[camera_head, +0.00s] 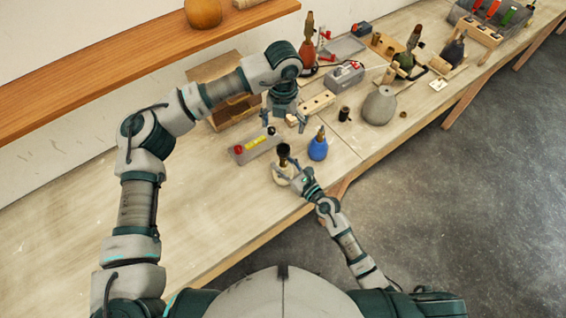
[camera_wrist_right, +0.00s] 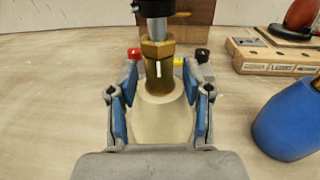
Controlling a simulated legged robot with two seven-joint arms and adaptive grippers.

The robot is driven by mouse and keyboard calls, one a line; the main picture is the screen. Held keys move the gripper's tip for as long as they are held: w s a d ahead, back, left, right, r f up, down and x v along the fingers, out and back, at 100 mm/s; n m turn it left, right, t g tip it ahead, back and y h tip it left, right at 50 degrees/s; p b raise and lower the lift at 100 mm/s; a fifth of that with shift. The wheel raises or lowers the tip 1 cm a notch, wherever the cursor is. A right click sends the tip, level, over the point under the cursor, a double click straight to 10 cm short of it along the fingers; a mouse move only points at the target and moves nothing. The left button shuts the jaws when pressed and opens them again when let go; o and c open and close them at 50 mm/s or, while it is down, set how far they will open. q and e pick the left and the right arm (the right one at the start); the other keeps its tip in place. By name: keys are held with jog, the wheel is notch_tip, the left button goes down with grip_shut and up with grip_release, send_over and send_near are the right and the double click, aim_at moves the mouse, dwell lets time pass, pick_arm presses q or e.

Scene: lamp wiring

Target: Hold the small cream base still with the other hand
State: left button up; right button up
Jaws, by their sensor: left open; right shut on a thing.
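The small cream base (camera_head: 281,176) stands near the table's front edge in the head view, with a dark socket (camera_head: 284,151) on top. In the right wrist view, the cream base (camera_wrist_right: 160,125) stands upright with a brass neck (camera_wrist_right: 158,68). My right gripper (camera_head: 290,172) is shut on the cream base. Its blue-padded fingers sit on either side of it in the right wrist view (camera_wrist_right: 160,88). My left gripper (camera_head: 284,118) is open and empty, pointing down over the table behind the cream base, apart from it.
A blue base (camera_head: 318,149) stands close to the right of the cream base. A wooden block with holes (camera_head: 318,103) and a grey base (camera_head: 379,106) are farther right. The table's left part is clear.

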jog(key=shift+f, duration=0.25)
jog(key=o, duration=1.2)
jog(key=shift+o, duration=0.8)
jog(key=shift+w+r, duration=0.1)
jog(key=shift+d, duration=0.1)
